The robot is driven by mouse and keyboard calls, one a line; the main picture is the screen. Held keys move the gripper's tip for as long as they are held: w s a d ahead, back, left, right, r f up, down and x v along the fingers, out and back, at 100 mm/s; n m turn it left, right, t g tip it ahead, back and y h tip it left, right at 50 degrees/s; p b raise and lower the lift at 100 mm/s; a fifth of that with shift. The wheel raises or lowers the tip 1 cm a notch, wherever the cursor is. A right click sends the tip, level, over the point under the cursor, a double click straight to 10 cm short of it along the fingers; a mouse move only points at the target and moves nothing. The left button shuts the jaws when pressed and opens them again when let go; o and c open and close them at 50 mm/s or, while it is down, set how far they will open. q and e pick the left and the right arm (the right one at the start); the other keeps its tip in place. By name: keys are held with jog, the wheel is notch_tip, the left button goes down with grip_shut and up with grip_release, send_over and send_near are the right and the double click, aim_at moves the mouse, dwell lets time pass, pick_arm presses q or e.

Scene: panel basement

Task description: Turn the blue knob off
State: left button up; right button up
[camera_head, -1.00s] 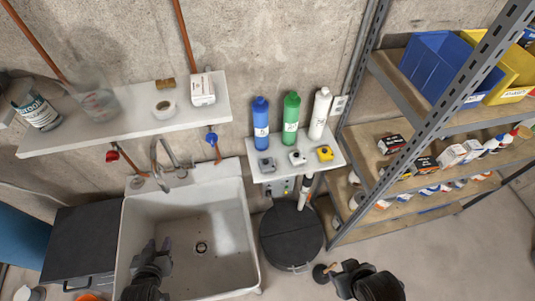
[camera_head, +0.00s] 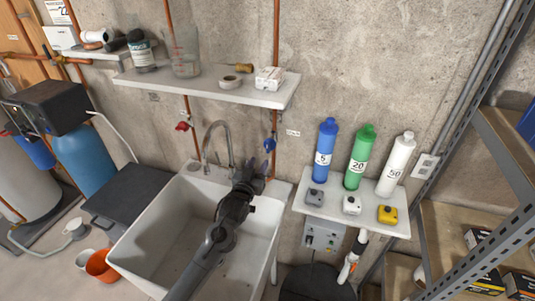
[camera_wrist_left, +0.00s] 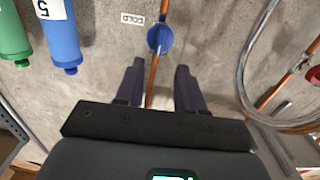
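The blue knob (camera_head: 270,144) sits on a copper pipe on the concrete wall, below the right end of the shelf. It also shows in the left wrist view (camera_wrist_left: 160,38), on the pipe beside a small label. My left gripper (camera_head: 254,170) is over the sink, just below the blue knob in the head view. In the left wrist view its two dark fingers (camera_wrist_left: 158,75) are apart with nothing held between them. The knob appears beyond the fingertips, roughly in line with the gap. My right gripper is in neither current view.
A red knob (camera_head: 183,126) is on another pipe to the left. A curved faucet (camera_head: 213,139) rises behind the white sink (camera_head: 150,243). The upper shelf (camera_head: 205,89) overhangs the knobs. A small shelf (camera_head: 315,211) with bottles stands right.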

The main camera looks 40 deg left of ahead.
aim_at(267, 148)
pick_arm(q)
jog(key=x, duration=0.8)
jog(key=shift+w, duration=0.15)
grip_shut()
